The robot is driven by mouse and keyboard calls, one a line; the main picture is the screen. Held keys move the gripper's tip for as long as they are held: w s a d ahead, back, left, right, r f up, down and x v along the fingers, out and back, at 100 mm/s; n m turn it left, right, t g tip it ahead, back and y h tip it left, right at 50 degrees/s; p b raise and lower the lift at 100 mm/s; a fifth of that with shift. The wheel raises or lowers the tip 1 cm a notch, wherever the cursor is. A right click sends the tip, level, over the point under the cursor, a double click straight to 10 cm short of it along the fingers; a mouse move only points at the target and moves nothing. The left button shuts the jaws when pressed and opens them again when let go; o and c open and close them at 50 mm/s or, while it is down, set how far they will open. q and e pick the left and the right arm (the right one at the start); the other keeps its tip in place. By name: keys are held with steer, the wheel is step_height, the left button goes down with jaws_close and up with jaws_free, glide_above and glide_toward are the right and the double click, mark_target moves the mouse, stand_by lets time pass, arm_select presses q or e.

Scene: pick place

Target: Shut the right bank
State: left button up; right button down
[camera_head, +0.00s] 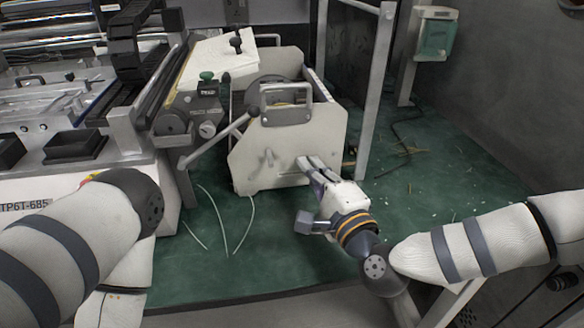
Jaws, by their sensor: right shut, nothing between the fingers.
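The right bank appears to be the cream-coloured box-like unit (248,160) with a handle (286,96) on its front plate, in the middle of the head view. It stands out from the larger machine on the left, and a gap shows between them. My right gripper (310,166) is at the lower right part of its front plate, its fingers together and pointing at the plate. I cannot tell whether the fingertips touch it. My left arm (70,235) comes in from the left; its gripper is not in view.
The large machine (100,170) fills the left side. A grey upright frame (376,90) stands right of the unit. A green and white box (436,34) hangs at the back right. The green floor (440,170) is mostly clear, with thin strips and a cable lying on it.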

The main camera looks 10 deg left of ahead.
steer(key=a, duration=0.1)
steer(key=s+a+r, duration=0.1)
steer(key=shift+s+a, duration=0.1)
steer(key=shift+a, duration=0.25)
steer(key=shift+s+a, duration=0.1)
steer(key=shift+a, duration=0.25)
arm_select(q)
steer(key=shift+w+r, duration=0.5)
steer(key=shift+w, duration=0.05)
arm_select(e)
steer(key=shift+f, duration=0.1)
steer(key=a, duration=0.2)
steer(key=s+a, duration=0.1)
steer(key=a, duration=0.1)
steer(key=s+a, duration=0.1)
steer(key=a, duration=0.1)
arm_select(q)
steer(key=shift+s+f, duration=0.3)
